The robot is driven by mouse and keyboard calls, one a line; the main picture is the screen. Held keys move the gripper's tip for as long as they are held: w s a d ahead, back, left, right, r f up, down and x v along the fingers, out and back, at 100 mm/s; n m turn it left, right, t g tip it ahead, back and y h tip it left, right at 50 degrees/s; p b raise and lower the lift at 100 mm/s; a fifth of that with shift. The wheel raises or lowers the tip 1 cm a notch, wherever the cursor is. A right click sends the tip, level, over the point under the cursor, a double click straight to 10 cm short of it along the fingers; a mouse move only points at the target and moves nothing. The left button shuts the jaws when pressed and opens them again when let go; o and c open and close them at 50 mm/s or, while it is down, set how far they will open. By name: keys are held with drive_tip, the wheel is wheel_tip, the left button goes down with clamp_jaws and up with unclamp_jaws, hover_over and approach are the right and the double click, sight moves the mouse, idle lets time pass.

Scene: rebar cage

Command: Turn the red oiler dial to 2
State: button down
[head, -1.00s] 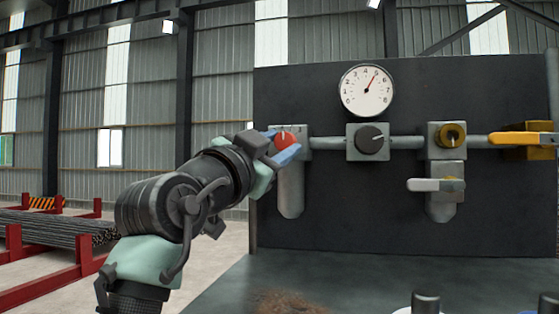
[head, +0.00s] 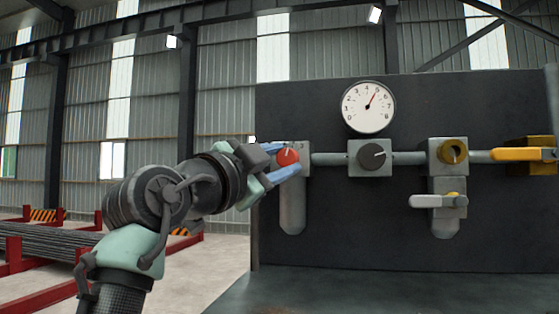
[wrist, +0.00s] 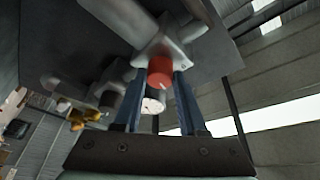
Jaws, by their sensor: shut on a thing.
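The red oiler dial (head: 288,156) sits on a grey block at the left end of the pipe on the dark panel. It has a white pointer mark; the numbers around it are too small to read. In the wrist view the red dial (wrist: 160,70) lies between the two blue fingers. My gripper (head: 284,162) reaches in from the left and is shut on the dial, with one finger above and one below it.
Right of the oiler along the pipe are a dark knob (head: 375,154), a brass fitting (head: 454,151) with a lever valve (head: 438,201) below, and a yellow handle (head: 516,154). A round gauge (head: 368,107) is above. Rebar racks stand far left.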

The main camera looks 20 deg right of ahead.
drive_tip(key=shift+c, duration=2.3)
unclamp_jaws()
drive_tip(key=shift+s+a+f+b, duration=0.2)
drive_tip(key=shift+s+a+b, duration=0.05)
drive_tip(key=shift+a+b, duration=0.2)
drive_tip(key=b+v, duration=0.6)
drive_tip(key=v, duration=0.6)
